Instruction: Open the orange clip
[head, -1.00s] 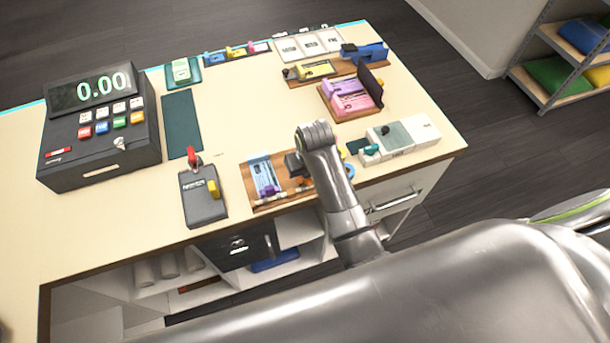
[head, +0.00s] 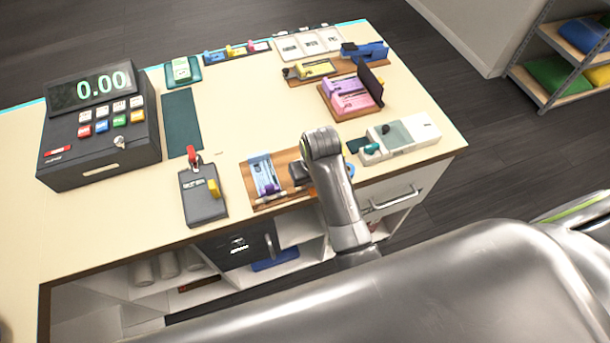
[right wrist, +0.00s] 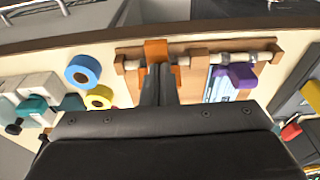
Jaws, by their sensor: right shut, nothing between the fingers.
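The orange clip (right wrist: 156,50) sits on the wooden rail of a wooden board (right wrist: 200,50) in the right wrist view. A smaller orange part shows just right of my fingers. My right gripper (right wrist: 158,72) is shut and empty, its dark fingertips right at the orange clip; I cannot tell whether they touch it. In the head view the right gripper (head: 298,172) is over the board (head: 284,199) near the counter's front edge, and my arm largely hides the orange clip there. A purple clip (right wrist: 238,75) with a blue note (right wrist: 219,88) is on the same rail. My left gripper is not in view.
A blue ring (right wrist: 82,70) and a yellow ring (right wrist: 99,97) lie beside the board. A white device (head: 412,135) stands to the right, a dark box (head: 203,203) to the left, and a cash register (head: 98,130) farther left. The counter's middle is clear.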

